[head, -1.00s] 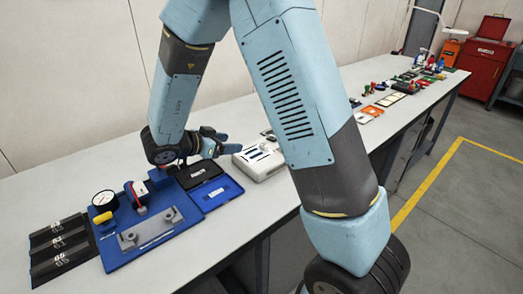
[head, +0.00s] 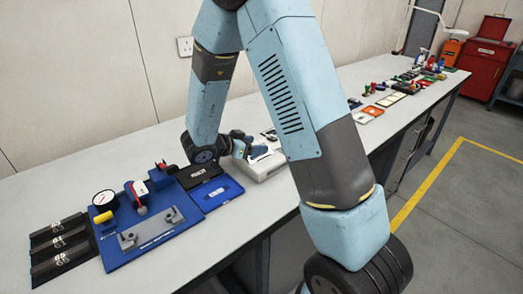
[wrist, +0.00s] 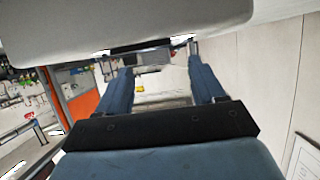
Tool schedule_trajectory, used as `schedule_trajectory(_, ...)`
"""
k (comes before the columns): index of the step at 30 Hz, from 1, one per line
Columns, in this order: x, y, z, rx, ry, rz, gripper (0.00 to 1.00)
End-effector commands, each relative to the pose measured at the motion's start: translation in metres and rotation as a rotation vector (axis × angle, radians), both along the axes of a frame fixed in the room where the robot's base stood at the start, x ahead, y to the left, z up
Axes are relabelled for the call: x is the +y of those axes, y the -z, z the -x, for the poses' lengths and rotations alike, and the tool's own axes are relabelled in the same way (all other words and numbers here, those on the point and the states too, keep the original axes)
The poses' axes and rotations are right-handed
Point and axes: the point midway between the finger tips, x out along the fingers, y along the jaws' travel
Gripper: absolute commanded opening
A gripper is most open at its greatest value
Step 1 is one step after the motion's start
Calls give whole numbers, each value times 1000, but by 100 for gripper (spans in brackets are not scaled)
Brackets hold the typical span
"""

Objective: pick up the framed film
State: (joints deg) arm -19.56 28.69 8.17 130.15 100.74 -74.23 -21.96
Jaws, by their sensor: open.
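My gripper (head: 240,146) is over the bench, just above and left of a white box-like device (head: 268,166). In the wrist view my gripper (wrist: 158,68) shows two blue fingers spread apart, with nothing clearly held between them. I cannot tell for sure which piece is the framed film. A small flat dark-edged piece (head: 269,134) lies beyond the white device, partly hidden by my arm. Flat framed pieces (head: 391,99) also lie further along the bench, too small to identify.
A blue fixture board (head: 118,262) with a gauge (head: 104,199) and clamps fills the near bench (head: 60,192). Black pouches (head: 62,250) lie at the left. The bench strip along the wall is clear.

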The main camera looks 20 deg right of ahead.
Motion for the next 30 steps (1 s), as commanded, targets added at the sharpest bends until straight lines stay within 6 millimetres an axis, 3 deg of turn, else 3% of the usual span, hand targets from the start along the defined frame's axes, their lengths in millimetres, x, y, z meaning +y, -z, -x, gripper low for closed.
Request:
schedule_trajectory(6, -23, 11, -9, 0, 2, -1, 68)
schedule_trajectory(16, -27, 12, -11, -1, 0, 0, 67)
schedule_trajectory(28, -27, 12, -10, -1, 1, 0, 29)
schedule_trajectory(30, -27, 12, -10, -1, 1, 0, 27)
